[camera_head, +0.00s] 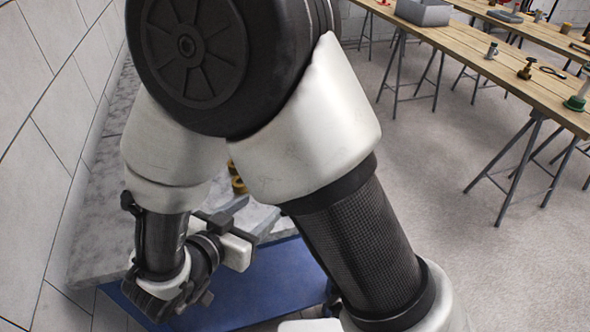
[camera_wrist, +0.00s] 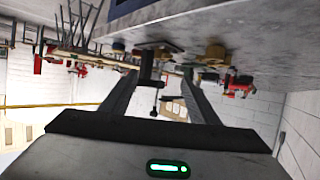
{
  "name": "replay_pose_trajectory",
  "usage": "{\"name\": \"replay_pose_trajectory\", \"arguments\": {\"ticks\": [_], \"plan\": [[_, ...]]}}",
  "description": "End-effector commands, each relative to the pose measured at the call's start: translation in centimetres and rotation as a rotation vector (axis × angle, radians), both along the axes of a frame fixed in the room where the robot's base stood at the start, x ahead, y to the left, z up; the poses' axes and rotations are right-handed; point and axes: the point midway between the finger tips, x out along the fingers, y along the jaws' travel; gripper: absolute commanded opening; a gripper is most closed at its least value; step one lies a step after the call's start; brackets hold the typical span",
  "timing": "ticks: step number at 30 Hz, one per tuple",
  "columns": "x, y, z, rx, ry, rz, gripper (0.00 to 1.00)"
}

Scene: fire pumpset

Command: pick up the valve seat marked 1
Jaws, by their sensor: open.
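No marking "1" is readable in either view, so I cannot tell which piece is the valve seat marked 1. Small brass pieces (camera_head: 237,182) stand on the grey stone counter (camera_head: 110,225), partly hidden behind my arm. In the wrist view, which looks upside down, a brass-yellow round piece (camera_wrist: 214,54) sits on the counter surface (camera_wrist: 215,28), right of my right finger's tip. A dark piece with a stem (camera_wrist: 149,65) shows between the fingers. My gripper (camera_wrist: 160,71) is open and nothing shows held in it. In the head view my arm hides much of this area.
A blue panel (camera_head: 275,283) lies below the counter's front edge. A tiled wall (camera_head: 40,130) bounds the left. Red-handled parts (camera_wrist: 240,84) show farther off. Wooden trestle tables (camera_head: 460,45) with parts stand at right, with bare floor (camera_head: 430,190) between.

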Motion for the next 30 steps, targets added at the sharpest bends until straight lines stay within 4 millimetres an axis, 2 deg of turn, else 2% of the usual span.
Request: {"name": "replay_pose_trajectory", "arguments": {"ticks": [12,16,23,30], "plan": [[7.1,-4.0,-3.4,0.001,0.0,-0.006,0.55],[8.7,-4.7,-4.1,0.002,0.0,-0.004,0.55],[10.0,-5.3,-4.6,0.003,-0.002,-0.002,0.55],[13.2,-6.5,-5.7,0.002,0.0,-0.004,0.55]]}}
